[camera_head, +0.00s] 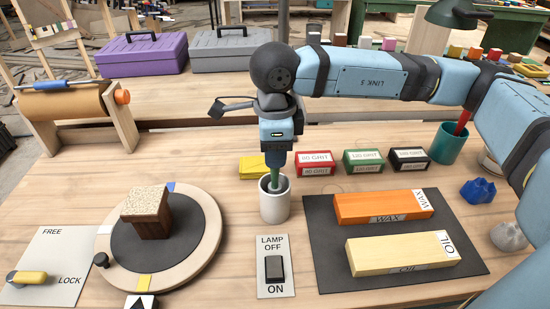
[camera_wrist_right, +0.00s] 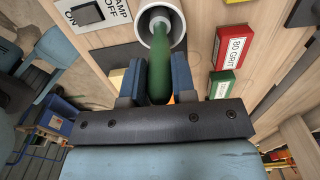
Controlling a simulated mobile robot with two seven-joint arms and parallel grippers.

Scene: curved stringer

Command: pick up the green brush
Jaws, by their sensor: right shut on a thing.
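The green brush (camera_head: 274,181) stands in a white cup (camera_head: 274,206) on the workbench. My right gripper (camera_head: 276,160) comes down from above and is shut on the upper part of its green handle. In the right wrist view, the green handle (camera_wrist_right: 160,70) sits between the two blue fingers (camera_wrist_right: 155,80), and its lower end is inside the white cup (camera_wrist_right: 143,20). The lower end of the brush is hidden by the cup wall in the head view. My left gripper is not in view.
A lamp switch plate (camera_head: 273,268) lies in front of the cup. A turntable (camera_head: 204,240) with a block is at left. A dark mat (camera_head: 321,262) with wax and oil bars is at right.

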